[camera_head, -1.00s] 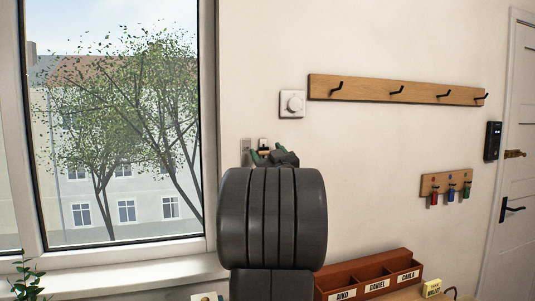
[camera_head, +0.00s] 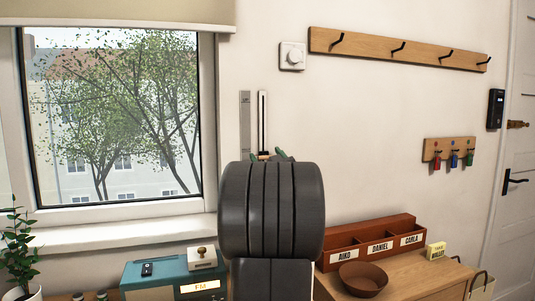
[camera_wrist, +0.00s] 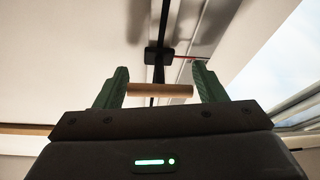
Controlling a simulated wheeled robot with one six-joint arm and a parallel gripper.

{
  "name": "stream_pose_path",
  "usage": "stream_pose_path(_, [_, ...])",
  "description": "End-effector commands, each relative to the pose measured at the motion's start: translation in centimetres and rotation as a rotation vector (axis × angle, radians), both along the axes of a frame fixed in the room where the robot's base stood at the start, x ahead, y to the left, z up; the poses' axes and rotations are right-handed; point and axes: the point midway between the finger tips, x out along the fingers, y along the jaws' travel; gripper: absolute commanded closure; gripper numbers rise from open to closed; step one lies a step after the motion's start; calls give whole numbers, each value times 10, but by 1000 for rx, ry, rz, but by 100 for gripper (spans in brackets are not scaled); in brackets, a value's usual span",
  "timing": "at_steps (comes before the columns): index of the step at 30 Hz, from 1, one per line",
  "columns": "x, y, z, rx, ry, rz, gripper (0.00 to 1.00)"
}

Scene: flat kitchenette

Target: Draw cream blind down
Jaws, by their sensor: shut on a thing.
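The cream blind (camera_head: 130,12) hangs across the top of the window, its lower edge just above the glass opening. My gripper (camera_head: 270,156) is at the wall right of the window, mostly hidden behind my dark arm. In the wrist view my gripper (camera_wrist: 160,88) has its green fingers closed at the two ends of a wooden bar handle (camera_wrist: 160,91). The handle sits on a slider in a dark vertical slot. The slot's white plate (camera_head: 263,110) rises above my gripper in the head view; its lower part is hidden.
A grey strip (camera_head: 245,120) is beside the slot plate. A dial (camera_head: 292,56) and hook rail (camera_head: 400,48) are on the wall.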

Motion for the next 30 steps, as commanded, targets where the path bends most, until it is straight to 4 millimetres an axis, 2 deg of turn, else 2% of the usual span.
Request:
stream_pose_path(1, [0,1,-23,1,5,3,77])
stream_pose_path(7, [0,1,-51,0,4,2,77])
stream_pose_path(12, [0,1,-59,1,3,3,77])
stream_pose_path(22, [0,1,-58,1,2,3,77])
stream_pose_path(23, [0,1,-57,1,2,3,34])
stream_pose_path(24, [0,1,-57,1,2,3,26])
stream_pose_path(26, [0,1,-57,1,2,2,15])
stream_pose_path(30, [0,1,-57,1,2,1,15])
